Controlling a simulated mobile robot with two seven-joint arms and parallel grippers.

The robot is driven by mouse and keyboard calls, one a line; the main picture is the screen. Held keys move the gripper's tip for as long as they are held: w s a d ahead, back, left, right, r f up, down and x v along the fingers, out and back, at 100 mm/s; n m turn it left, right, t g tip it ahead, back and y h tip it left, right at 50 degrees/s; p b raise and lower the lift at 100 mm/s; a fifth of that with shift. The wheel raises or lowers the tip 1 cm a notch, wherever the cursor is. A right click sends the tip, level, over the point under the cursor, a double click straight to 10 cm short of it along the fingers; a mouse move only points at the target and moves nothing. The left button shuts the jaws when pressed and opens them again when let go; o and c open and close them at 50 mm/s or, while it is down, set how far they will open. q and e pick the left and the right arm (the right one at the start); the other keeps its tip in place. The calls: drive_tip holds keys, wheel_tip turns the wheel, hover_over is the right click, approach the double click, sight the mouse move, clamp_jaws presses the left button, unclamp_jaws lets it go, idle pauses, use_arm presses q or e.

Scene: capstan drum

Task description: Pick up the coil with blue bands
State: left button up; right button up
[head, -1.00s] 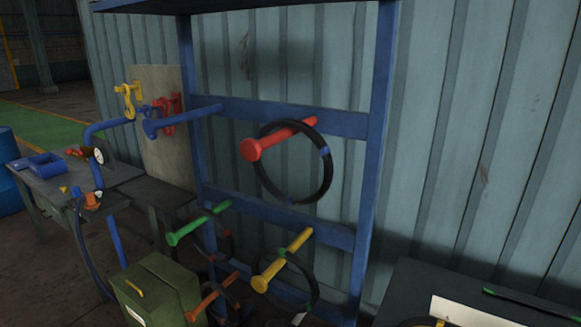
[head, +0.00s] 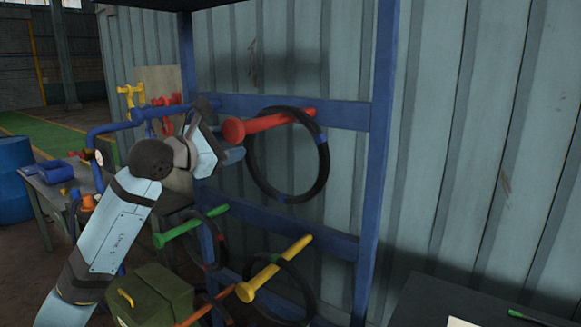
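The coil with blue bands (head: 251,170) is a black ring hanging on the red peg (head: 268,123) of the blue rack. A blue band shows at its right side and another at its bottom. My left arm comes in from the lower left, and its gripper (head: 228,155) is just left of the coil, a little below the red peg's round end. I cannot tell whether it touches the coil. The gripper is seen side-on and its finger gap is unclear. My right gripper is not in view.
Below, a green peg (head: 188,227) and a yellow peg (head: 272,269) carry other dark coils. A blue peg (head: 200,107) is partly behind my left gripper. A green box (head: 150,297) stands lower left. A dark table (head: 430,300) is at lower right.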

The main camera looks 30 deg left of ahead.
use_arm(q)
drive_tip(key=w+r+y+p, duration=0.1)
drive_tip(key=w, duration=0.3)
drive_tip(key=w+a+r+p, duration=0.1)
drive_tip(key=w, duration=0.3)
drive_tip(key=w+r+y+p, duration=0.1)
drive_tip(key=w+p, duration=0.1)
drive_tip(key=w, duration=0.3)
drive_tip(key=shift+w+a+t+y, duration=0.1)
drive_tip(key=shift+a+t+y, duration=0.15)
drive_tip(key=shift+t+y, duration=0.05)
clamp_jaws()
idle(0.8)
